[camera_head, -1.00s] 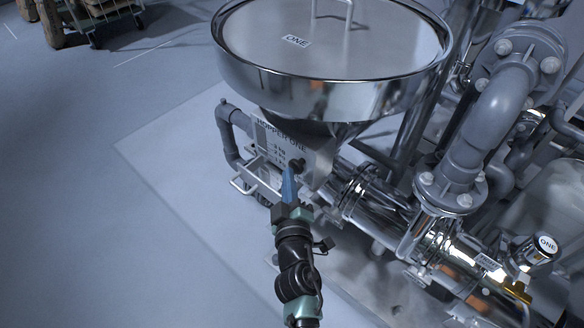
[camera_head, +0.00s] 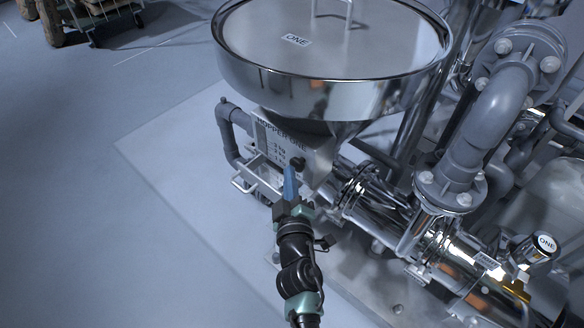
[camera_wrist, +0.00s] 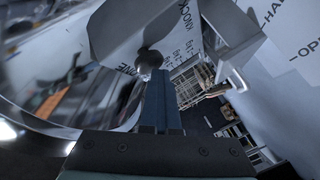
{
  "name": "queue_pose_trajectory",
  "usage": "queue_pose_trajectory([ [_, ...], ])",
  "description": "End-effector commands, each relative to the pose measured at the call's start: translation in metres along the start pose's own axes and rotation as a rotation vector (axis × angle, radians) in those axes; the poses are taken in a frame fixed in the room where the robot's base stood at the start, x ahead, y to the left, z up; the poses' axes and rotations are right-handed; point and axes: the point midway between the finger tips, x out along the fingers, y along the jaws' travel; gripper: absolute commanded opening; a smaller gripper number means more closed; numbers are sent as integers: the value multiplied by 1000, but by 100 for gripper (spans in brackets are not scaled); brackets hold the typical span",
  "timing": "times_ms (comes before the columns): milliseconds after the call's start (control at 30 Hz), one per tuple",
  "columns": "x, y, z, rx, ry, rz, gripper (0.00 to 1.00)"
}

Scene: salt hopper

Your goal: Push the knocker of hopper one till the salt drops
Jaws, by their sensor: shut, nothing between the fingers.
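Hopper one (camera_head: 330,85) is a large shiny steel funnel with a lid marked ONE. Below its bowl is a steel plate (camera_head: 278,138) lettered HOPPER ONE. The knocker (camera_head: 297,163) is a small dark round knob on that lower part. My gripper (camera_head: 289,170) is shut and empty, its blue fingers pointing up at the knob. In the wrist view the knob (camera_wrist: 148,58) sits right at the tips of my gripper (camera_wrist: 157,76), beside lettering that begins KNOCK. I cannot tell whether the tips touch it. No falling salt is visible.
Steel pipework (camera_head: 372,195) and a grey bent pipe (camera_head: 490,120) crowd the right side. A pale metal frame (camera_head: 255,180) juts out left of my fingers. A cart (camera_head: 95,18) stands at the top left. The floor on the left is clear.

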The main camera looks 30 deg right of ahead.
Motion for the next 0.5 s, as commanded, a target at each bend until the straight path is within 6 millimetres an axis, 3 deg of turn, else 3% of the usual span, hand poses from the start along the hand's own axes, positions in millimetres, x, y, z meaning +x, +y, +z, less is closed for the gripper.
queue_pose_trajectory([
  [500,-15,-10,-10,1,-1,0,0],
])
